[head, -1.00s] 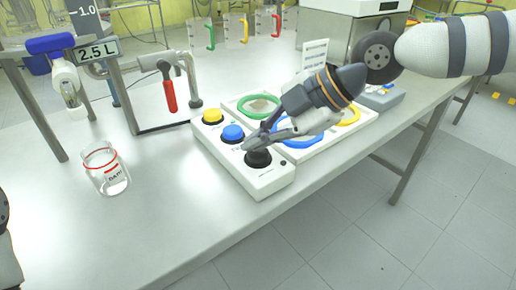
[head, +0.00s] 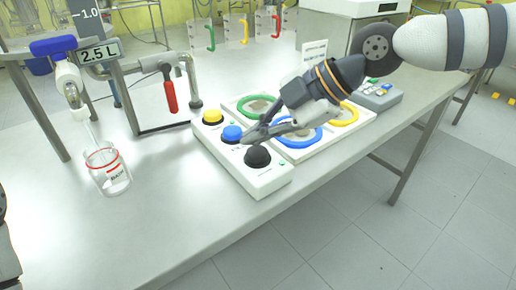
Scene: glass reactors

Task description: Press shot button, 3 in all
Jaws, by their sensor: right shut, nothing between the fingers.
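A white button box (head: 262,186) on the bench carries a yellow button (head: 212,117), a blue button (head: 232,133) and a black button (head: 257,156). Their labels are too small to read. My right gripper (head: 247,139) is shut and empty. Its fingertips are just above the black button and beside the blue one; I cannot tell whether they touch either. A small green light (head: 281,162) shows beside the black button. A glass beaker (head: 108,172) with a red ring stands under a blue-handled tap (head: 67,75), and a thin pale stream runs from the tap into it.
A white board with a green ring (head: 246,102), a blue ring (head: 312,136) and a yellow ring (head: 347,112) lies behind the box. A grey device (head: 378,97) stands beyond it. A red-handled valve (head: 170,96) stands behind. The bench front is clear.

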